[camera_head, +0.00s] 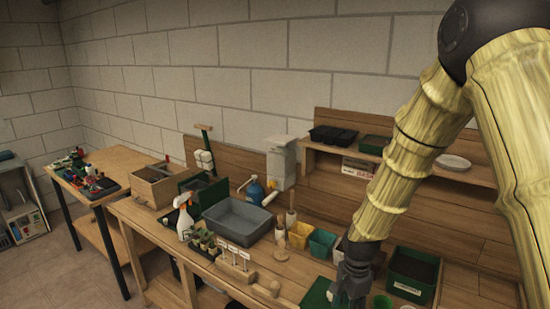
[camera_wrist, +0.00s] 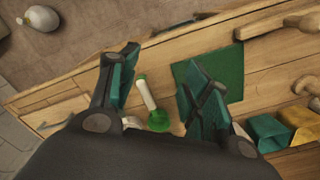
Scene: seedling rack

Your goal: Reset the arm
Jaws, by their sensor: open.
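My gripper (camera_wrist: 160,88) is open and empty in the wrist view, its two fingers spread apart above the bench. In the head view my gripper (camera_head: 347,300) hangs at the bottom, right of centre, with its tips cut off by the picture edge. Between the fingers in the wrist view lies a small white and green tool (camera_wrist: 148,97). A dark green mat (camera_wrist: 217,73) lies on the bench behind the right finger. My arm reaches down from the upper right of the head view.
The wooden bench (camera_head: 142,225) holds a grey tub (camera_head: 237,219), a white spray bottle (camera_head: 184,218), yellow and teal pots (camera_head: 321,242) and a dark green planter box (camera_head: 413,274). A shelf (camera_head: 482,177) stands behind. A side table (camera_head: 125,158) is at the left.

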